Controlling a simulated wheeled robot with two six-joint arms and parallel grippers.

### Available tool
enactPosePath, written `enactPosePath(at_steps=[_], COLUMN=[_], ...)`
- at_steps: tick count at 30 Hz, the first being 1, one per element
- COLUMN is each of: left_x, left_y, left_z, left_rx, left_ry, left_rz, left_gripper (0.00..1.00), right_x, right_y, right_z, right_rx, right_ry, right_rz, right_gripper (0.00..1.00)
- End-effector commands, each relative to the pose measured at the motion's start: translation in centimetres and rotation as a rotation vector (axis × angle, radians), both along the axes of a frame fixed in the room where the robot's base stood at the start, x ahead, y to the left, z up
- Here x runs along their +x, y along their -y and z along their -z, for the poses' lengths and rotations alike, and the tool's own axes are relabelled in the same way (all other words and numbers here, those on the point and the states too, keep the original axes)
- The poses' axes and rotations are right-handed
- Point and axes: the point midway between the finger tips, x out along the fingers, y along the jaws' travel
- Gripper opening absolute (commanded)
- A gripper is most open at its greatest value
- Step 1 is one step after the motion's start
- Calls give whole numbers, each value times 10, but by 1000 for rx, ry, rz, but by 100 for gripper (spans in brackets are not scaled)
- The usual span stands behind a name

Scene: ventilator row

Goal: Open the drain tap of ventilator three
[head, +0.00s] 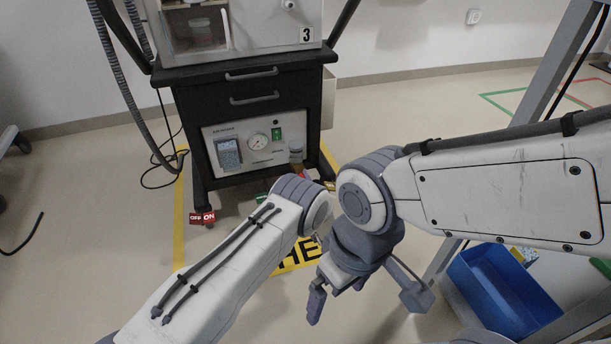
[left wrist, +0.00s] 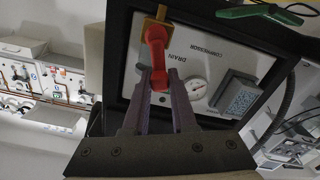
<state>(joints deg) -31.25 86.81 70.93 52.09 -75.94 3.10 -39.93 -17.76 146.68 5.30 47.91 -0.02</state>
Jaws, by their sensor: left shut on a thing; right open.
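The ventilator cart marked 3 (head: 240,72) stands at the back left in the head view, with a compressor panel (head: 258,158) low on its front. In the left wrist view the drain tap's red handle (left wrist: 157,55) runs from a brass fitting (left wrist: 160,15) down between my fingers, beside the word DRAIN on the panel. My left gripper (left wrist: 160,78) is shut on the red handle. In the head view that gripper is mostly hidden behind my own arms. My right gripper (head: 337,288) is open and empty above the floor, in front of the cart.
A green handle (left wrist: 262,12) lies near the panel's edge in the left wrist view. A red OFF/ON label (head: 203,217) is near the cart's left foot. A corrugated hose (head: 118,70) hangs at its left. A blue bin (head: 500,285) stands at lower right.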

Motion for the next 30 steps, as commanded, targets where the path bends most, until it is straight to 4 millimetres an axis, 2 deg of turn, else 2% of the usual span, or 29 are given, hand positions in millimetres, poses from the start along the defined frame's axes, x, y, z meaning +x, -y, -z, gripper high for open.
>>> enactPosePath(at_steps=[12, 30], left_x=[-5, -9], left_y=[-15, -26], left_z=[10, 30], left_rx=[-375, -848], left_ry=[124, 283], left_rz=[0, 1], left_gripper=[0, 0], right_x=[0, 0], right_y=[0, 0], right_z=[-13, -18], right_rx=[0, 0], right_ry=[0, 0], right_rz=[0, 0], right_gripper=[99, 99])
